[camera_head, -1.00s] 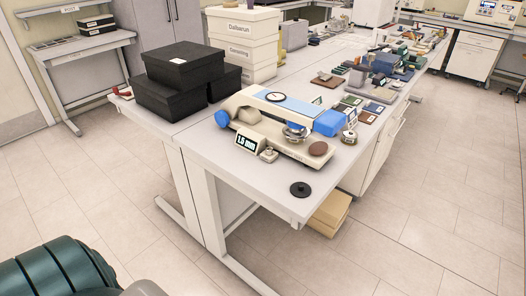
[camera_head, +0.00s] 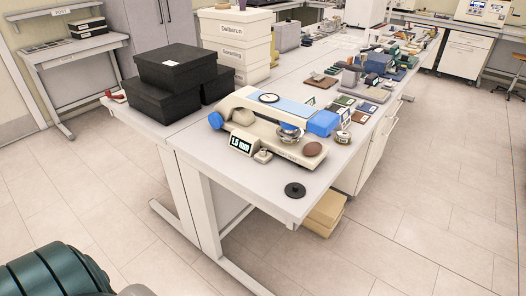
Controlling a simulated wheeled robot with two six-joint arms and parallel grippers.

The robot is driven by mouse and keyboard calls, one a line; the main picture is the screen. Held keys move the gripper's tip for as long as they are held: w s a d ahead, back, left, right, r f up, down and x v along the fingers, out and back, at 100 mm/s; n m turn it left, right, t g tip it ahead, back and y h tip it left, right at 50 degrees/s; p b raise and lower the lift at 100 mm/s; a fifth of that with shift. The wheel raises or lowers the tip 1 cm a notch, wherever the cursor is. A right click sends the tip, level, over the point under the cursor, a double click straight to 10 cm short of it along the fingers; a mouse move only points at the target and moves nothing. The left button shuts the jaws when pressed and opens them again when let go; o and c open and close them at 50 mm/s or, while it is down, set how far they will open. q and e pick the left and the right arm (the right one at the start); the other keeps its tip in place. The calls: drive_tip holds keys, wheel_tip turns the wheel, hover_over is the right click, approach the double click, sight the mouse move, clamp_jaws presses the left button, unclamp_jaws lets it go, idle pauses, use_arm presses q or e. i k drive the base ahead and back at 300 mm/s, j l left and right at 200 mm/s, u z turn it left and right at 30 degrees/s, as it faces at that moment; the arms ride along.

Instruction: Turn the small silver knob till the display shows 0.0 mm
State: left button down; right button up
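A beige tester (camera_head: 272,142) with a blue top plate and blue end parts stands on the near part of the long grey table. A small black display (camera_head: 241,144) on its front side shows a white reading in mm that starts with 1; the last digit is too small to read surely. A small silver knob (camera_head: 263,156) on a light base sits just right of the display. A larger round silver part (camera_head: 290,132) is on the tester behind it. Neither of my grippers is in view, and nothing touches the knob.
Black boxes (camera_head: 175,67) are stacked left of the tester, with white labelled bins (camera_head: 236,45) behind. A black disc (camera_head: 295,190) lies near the table's front corner. A small round metal item (camera_head: 343,137) and several coloured samples (camera_head: 367,106) lie to the right. The floor before the table is clear.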

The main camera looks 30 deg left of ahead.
sight(263, 151)
drive_tip(key=u, duration=1.25)
